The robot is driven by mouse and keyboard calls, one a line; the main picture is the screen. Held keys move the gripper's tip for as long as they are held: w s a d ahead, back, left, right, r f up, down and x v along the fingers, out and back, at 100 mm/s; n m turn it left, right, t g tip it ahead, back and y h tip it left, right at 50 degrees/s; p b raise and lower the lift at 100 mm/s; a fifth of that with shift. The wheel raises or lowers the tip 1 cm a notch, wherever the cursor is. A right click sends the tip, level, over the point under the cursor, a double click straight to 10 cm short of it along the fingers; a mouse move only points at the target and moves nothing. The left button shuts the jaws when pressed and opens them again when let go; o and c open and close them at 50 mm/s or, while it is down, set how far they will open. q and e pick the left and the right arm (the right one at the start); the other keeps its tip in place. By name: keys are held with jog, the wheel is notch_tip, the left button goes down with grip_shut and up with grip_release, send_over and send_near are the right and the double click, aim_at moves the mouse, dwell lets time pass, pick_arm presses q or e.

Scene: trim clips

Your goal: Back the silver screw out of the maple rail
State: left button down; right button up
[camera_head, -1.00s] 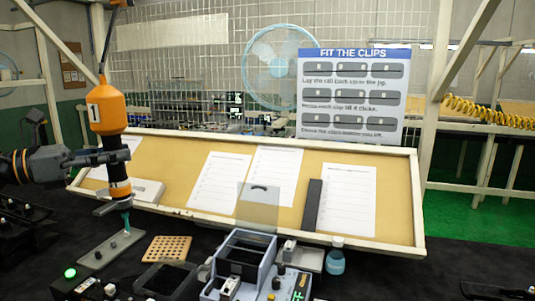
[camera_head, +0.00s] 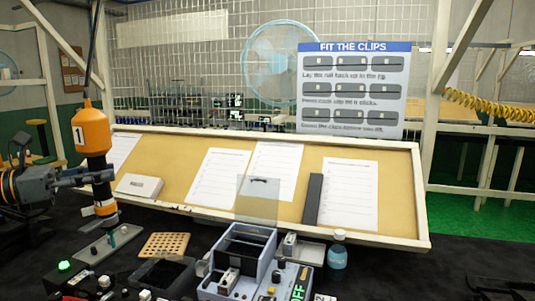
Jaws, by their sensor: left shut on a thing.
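My left gripper (camera_head: 98,178) is shut around the dark lower part of an orange powered driver (camera_head: 93,132) marked 1. The driver hangs nearly upright from a dark line at the left. Its lower end is just above a grey plate (camera_head: 92,250) on the dark bench. I cannot tell whether its tip touches the plate. I cannot make out the silver screw or a maple rail. My right gripper is not in view.
A grey fixture (camera_head: 240,255) stands front centre beside a dark tray (camera_head: 165,272) and a perforated tan block (camera_head: 165,245). A blue bottle (camera_head: 337,258) stands to their right. A sloped board (camera_head: 305,205) with papers spans behind. Dark bench at right is mostly clear.

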aim_at(111, 231)
pick_arm(q)
notch_tip(111, 231, down, 12)
jog(key=b, duration=0.8)
jog(key=shift+f+b, duration=0.4)
jog(key=shift+b, duration=0.1)
dwell(0.4)
jog(key=shift+d+f, duration=0.1)
jog(key=shift+f, duration=0.25)
dwell(0.9)
